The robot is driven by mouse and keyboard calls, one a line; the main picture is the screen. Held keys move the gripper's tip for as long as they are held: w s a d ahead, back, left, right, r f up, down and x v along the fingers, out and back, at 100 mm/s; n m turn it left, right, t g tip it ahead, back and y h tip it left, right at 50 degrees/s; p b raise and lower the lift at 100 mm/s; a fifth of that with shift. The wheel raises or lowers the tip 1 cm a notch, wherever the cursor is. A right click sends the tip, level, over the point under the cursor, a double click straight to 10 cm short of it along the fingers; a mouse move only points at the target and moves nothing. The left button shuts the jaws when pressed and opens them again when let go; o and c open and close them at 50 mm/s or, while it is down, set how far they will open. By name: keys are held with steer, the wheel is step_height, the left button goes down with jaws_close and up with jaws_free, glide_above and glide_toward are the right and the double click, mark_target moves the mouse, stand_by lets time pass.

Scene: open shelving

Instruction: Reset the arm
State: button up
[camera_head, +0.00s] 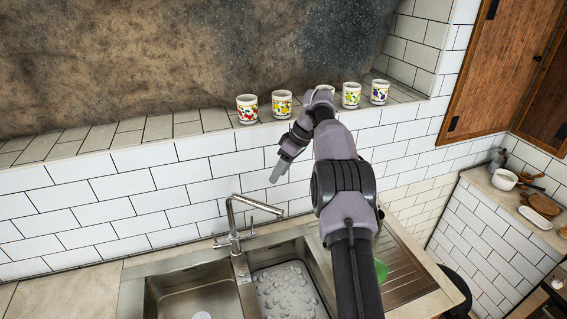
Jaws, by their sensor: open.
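My arm rises from the bottom of the picture over the right part of the sink and bends left near the tiled ledge. My gripper (279,172) points down and left in front of the white tiled wall, above the tap. It is open, and I see nothing in it. Several patterned cups stand in a row on the ledge behind my arm: a red-patterned one (247,109), an orange one (282,104), a green one (351,95) and a purple one (379,92). Another cup is mostly hidden behind my wrist.
A metal tap (235,225) stands behind the double sink (190,293), below my gripper. A ribbed drainboard (405,268) lies right of my arm. A counter with a white pot (504,180) and wooden cabinets (503,60) are at the right. The space left of my gripper is clear.

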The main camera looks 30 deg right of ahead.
steer(key=p+v, duration=0.1)
steer(key=v, duration=0.2)
steer(key=shift+r, duration=0.3)
steer(key=s+a+f+m+t+h+b, duration=0.25)
steer(key=s+a+m+b, duration=0.35)
steer(key=s+a+b, duration=1.4)
steer(key=s+a+f+m+b, duration=0.1)
steer(key=s+f+m+b, duration=0.1)
steer(key=s+f+b, duration=0.4)
steer(key=s+a+f+m+b, duration=0.2)
steer(key=s+f+b, duration=0.5)
steer(key=s+f, duration=0.6)
step_height(320, 180, down, 2)
steer(key=shift+s+a+f+m+t, duration=0.1)
steer(key=shift+s+a+m+t, duration=0.15)
steer(key=shift+m+t, duration=0.35)
